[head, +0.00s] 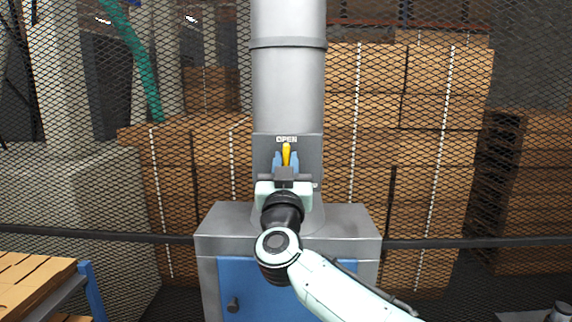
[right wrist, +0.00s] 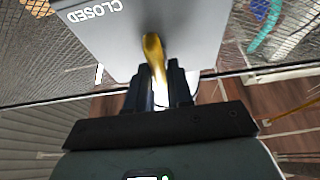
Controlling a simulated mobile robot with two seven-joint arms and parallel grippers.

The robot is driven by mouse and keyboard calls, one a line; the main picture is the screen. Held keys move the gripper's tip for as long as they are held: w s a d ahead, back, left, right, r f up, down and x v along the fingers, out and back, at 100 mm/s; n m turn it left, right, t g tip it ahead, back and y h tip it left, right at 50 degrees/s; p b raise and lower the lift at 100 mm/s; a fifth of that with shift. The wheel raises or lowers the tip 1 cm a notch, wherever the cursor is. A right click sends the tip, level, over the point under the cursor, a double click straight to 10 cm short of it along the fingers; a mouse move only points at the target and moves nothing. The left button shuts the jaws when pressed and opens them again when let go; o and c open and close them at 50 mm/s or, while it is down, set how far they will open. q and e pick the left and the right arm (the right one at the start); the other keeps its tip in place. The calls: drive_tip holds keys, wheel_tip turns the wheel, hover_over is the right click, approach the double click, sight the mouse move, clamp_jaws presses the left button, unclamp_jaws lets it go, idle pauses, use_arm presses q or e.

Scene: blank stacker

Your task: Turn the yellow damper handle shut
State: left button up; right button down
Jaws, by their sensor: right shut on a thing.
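The yellow damper handle (head: 286,154) is on the grey plate (head: 311,150) at the base of the metal duct, in the middle of the head view. It points upward, just under the word OPEN. My right gripper (head: 286,165) is shut on the handle from the front and hides its lower part. In the right wrist view the yellow handle (right wrist: 154,58) runs between the dark fingers of my right gripper (right wrist: 160,85). The word CLOSED shows on the plate there. My left gripper is in neither view.
The duct (head: 288,90) rises from a grey and blue cabinet (head: 212,245). A wire mesh fence (head: 60,130) stands behind, with stacked brown boxes (head: 375,120) beyond it. A dark rail (head: 450,242) crosses at cabinet height. A pallet-like stack (head: 35,278) is at lower left.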

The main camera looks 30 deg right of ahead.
drive_tip(key=shift+m+g+h, duration=0.3)
drive_tip(key=shift+m, duration=0.2)
drive_tip(key=m+g+h, duration=0.1)
drive_tip(key=m, duration=0.1)
drive_tip(key=m+h, duration=0.1)
drive_tip(key=m, duration=0.2)
drive_tip(key=shift+g, duration=0.4)
drive_tip(key=m+g, duration=0.1)
drive_tip(key=m, duration=0.2)
drive_tip(key=m+g+h, duration=0.1)
drive_tip(key=m, duration=0.2)
drive_tip(key=shift+m+g+h, duration=0.3)
drive_tip(key=shift+g, duration=0.1)
drive_tip(key=m+g, duration=0.1)
drive_tip(key=m, duration=0.1)
drive_tip(key=m+g, duration=0.1)
drive_tip(key=m, duration=0.2)
drive_tip(key=shift+d, duration=0.1)
drive_tip(key=shift+m+g+y, duration=0.3)
drive_tip(key=shift+m+g, duration=0.1)
drive_tip(key=shift+m, duration=0.85)
drive_tip(key=shift+m+g+y, duration=0.3)
drive_tip(key=shift+m+g, duration=0.1)
drive_tip(key=shift+m, duration=0.85)
drive_tip(key=shift+s, duration=0.1)
drive_tip(key=c, duration=1.1)
unclamp_jaws()
drive_tip(key=shift+f, duration=0.1)
